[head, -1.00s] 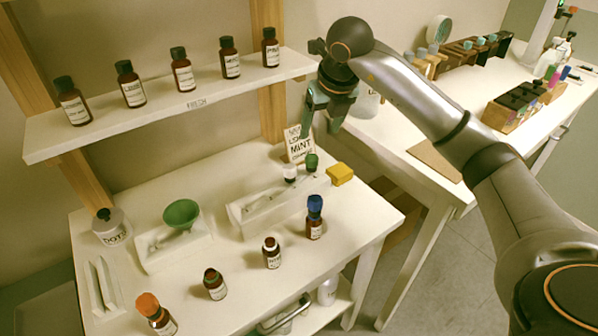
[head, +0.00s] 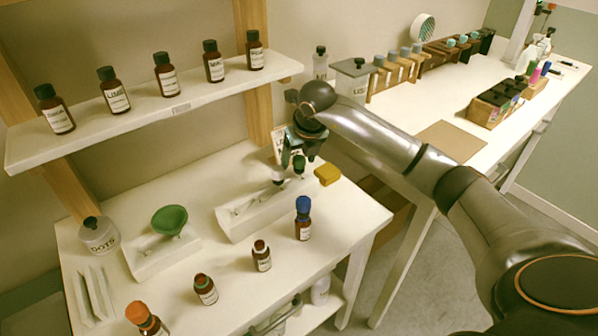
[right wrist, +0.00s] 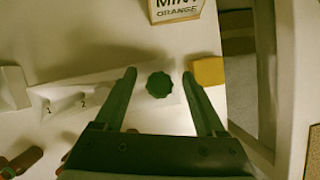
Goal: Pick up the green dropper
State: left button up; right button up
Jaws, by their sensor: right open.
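The green dropper (head: 299,165) stands upright at the right end of a white holder (head: 240,232), its dark green bulb on top. In the right wrist view its ridged green top (right wrist: 160,85) lies between my two fingers, with gaps on both sides. My right gripper (head: 292,155) is open, pointing down above the dropper; it also shows in the right wrist view (right wrist: 159,76). The dropper's lower part is hidden from above in the wrist view. My left gripper is not in view.
A yellow block (head: 327,174) sits right of the dropper, and a mint-orange card (head: 278,147) stands behind it. A blue-topped bottle (head: 303,220) stands in front. A green funnel (head: 170,219) is at left. A shelf (head: 130,113) holds several bottles.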

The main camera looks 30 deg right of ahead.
jog(key=shift+c, duration=0.4)
jog(key=c, duration=0.7)
jog(key=shift+r, duration=0.15)
notch_tip(320, 180, up, 10)
jog(key=shift+f, duration=0.1)
jog(key=shift+a, duration=0.15)
